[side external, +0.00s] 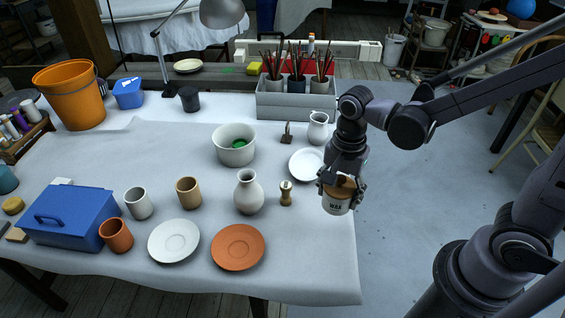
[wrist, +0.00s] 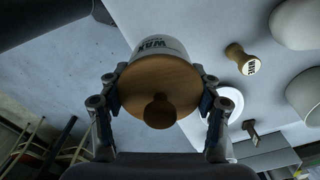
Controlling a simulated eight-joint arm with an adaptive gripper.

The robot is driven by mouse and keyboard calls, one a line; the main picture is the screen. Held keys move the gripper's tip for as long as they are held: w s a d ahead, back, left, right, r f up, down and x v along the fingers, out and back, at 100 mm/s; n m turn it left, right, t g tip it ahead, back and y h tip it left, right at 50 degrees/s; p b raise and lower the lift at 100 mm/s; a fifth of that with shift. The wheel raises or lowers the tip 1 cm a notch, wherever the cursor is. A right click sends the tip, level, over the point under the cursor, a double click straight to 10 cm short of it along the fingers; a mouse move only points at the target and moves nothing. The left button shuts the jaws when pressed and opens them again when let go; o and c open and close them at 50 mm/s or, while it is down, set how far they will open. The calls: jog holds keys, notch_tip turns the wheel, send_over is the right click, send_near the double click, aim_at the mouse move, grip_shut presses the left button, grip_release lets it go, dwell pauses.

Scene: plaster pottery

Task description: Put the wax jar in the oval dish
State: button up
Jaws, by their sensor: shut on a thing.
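The wax jar (side external: 335,206) is white with dark "WAX" lettering and a wooden knobbed lid. It also shows in the wrist view (wrist: 160,47), with the lid facing the camera. My gripper (side external: 342,189) is shut on it around the lid, with a finger on each side in the wrist view (wrist: 160,92). The jar is held up near the table's right edge. A shallow white dish (side external: 303,163) lies on the table behind and left of my gripper, partly hidden by it. It may be the oval dish, but I cannot tell its full outline.
A small wooden stamp (side external: 286,194) and a white vase (side external: 248,193) stand left of the jar. A white pitcher (side external: 318,128) and a grey brush box (side external: 295,103) stand behind the dish. A white plate (side external: 174,241) and a terracotta plate (side external: 238,247) lie at the front.

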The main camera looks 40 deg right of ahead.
jog(key=shift+w+d+r, duration=0.15)
jog(key=shift+d, duration=0.2)
jog(key=w+d+n, duration=0.1)
jog(key=w+d, duration=0.6)
jog(key=d, duration=0.3)
jog(key=w+d+n, duration=0.1)
jog(key=w+d, duration=0.6)
jog(key=d, duration=0.2)
send_over(307, 167)
notch_tip(307, 167, down, 6)
jog(key=shift+s+f, duration=0.1)
jog(key=shift+f, duration=1.9)
jog(key=shift+f, duration=0.15)
jog(key=o, duration=1.4)
jog(key=shift+o, duration=0.2)
